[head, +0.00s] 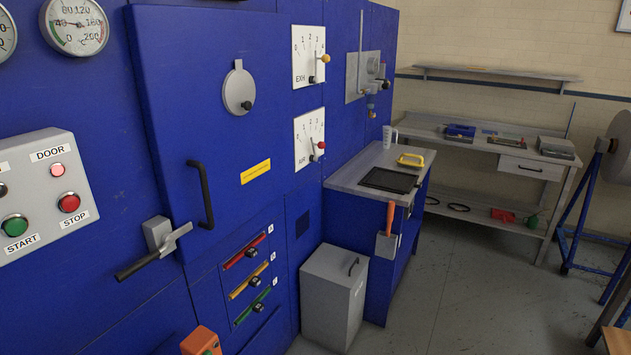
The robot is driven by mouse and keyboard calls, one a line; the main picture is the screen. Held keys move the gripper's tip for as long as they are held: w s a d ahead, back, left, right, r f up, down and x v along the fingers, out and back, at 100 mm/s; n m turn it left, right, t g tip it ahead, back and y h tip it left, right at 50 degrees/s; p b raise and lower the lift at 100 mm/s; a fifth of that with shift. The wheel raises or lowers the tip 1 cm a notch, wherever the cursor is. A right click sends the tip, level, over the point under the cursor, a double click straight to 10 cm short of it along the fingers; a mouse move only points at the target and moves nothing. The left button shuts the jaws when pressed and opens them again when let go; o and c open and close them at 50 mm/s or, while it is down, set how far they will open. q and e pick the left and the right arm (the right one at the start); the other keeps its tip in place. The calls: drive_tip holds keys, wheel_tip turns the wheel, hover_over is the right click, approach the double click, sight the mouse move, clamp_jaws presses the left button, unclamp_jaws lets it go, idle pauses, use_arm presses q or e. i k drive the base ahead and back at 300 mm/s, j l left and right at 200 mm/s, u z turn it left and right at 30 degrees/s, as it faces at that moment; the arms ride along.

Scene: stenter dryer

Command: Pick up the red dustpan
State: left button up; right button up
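A small red object (503,215), which looks like the red dustpan, lies on the lower shelf of the grey workbench (470,207) at the back right. It is far off and small, so its handle and exact shape are hard to tell. A green object (533,221) lies just to its right. Neither of my grippers is in view.
The blue dryer (220,140) fills the left, with a door handle and latch sticking out. A grey bin (333,292) stands by a blue cabinet (402,250). A blue-framed stand with a roll (618,155) is at right. The floor (450,300) between is clear.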

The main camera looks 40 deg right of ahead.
sight(503, 216)
drive_tip(key=z, duration=2.65)
drive_tip(key=i+l, duration=0.1)
drive_tip(key=i, duration=4.55)
drive_tip(key=l, duration=0.1)
